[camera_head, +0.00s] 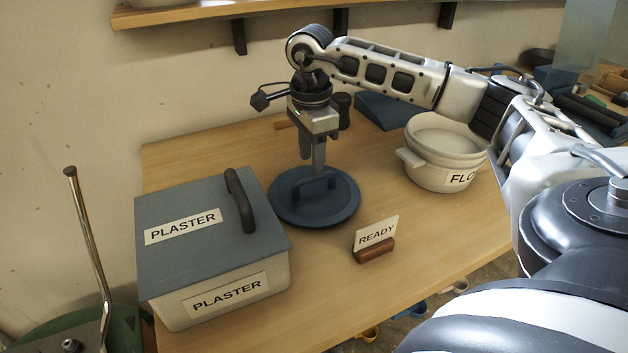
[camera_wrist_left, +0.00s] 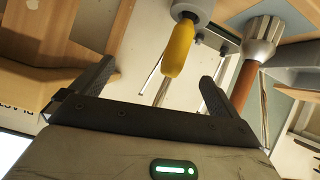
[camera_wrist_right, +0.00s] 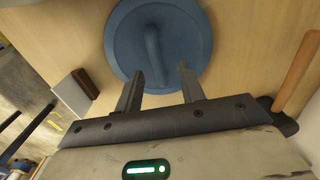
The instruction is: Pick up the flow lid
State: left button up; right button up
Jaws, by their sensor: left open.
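The flow lid (camera_head: 285,207) is a round blue lid with an arched handle, lying flat on the wooden table. It also shows in the right wrist view (camera_wrist_right: 190,30). My right gripper (camera_head: 318,168) points down over its handle. In the right wrist view its fingers (camera_wrist_right: 162,80) stand apart with the near end of the handle in line between them, and gaps show beside it. I cannot tell whether the tips reach below the handle's top. The white pot (camera_head: 432,177) marked "FLO..." stands uncovered at right. My left gripper (camera_wrist_left: 157,78) shows only in its wrist view, open and empty.
A box (camera_head: 175,275) labelled PLASTER, with a grey lid, stands left of the flow lid. A READY card in a wooden holder (camera_head: 374,250) stands in front. A blue wedge-shaped thing (camera_head: 390,108) lies behind. A yellow-handled tool (camera_wrist_left: 178,50) hangs near my left gripper.

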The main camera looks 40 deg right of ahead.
aim_at(314, 186)
jog(key=shift+s+d+f, duration=0.1)
jog(key=shift+s+f, duration=0.05)
jog(key=shift+f, duration=1.25)
jog(key=shift+s+f, duration=0.1)
jog(key=shift+f, duration=1.25)
grip_shut()
